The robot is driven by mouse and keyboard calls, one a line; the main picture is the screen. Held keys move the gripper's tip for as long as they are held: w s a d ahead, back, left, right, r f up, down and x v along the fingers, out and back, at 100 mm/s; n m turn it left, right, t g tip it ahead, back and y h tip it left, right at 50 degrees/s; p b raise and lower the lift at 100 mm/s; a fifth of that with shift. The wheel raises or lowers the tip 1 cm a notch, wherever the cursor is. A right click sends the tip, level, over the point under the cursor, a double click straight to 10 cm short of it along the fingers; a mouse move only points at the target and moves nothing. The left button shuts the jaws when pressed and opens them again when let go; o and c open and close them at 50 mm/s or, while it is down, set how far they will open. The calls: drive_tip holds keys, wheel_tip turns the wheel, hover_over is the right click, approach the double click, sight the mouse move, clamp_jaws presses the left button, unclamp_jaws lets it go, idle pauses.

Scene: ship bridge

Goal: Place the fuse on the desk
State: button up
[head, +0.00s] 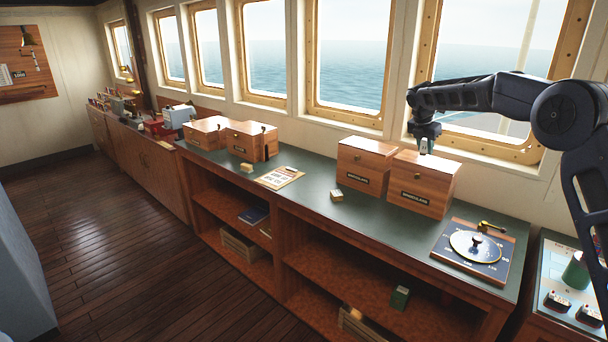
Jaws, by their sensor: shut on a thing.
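My gripper (424,142) points down at the right, over the back of the right-hand wooden binoculars box. It is shut on a small pale piece, the fuse (424,147), of which only a little shows between the fingers. I cannot tell whether the fuse touches the box lid or hangs above or behind it. The desk (310,205) is long, with a dark green top and a wooden body, and runs under the windows.
Two wooden boxes (364,166) (423,184) stand near the gripper; two more (252,141) (206,132) stand farther left. A paper (279,177), small blocks (337,195) (247,168) and a dial board (464,256) lie on the desk.

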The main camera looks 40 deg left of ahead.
hover_over(395, 210)
drive_tip(key=s, duration=0.2)
drive_tip(key=f, duration=2.5)
drive_tip(key=shift+w, duration=0.3)
drive_tip(key=shift+f, duration=0.2)
drive_tip(key=o, duration=1)
drive_tip(key=v, duration=1.2)
drive_tip(key=shift+s+r, duration=0.1)
drive_tip(key=shift+s, duration=0.05)
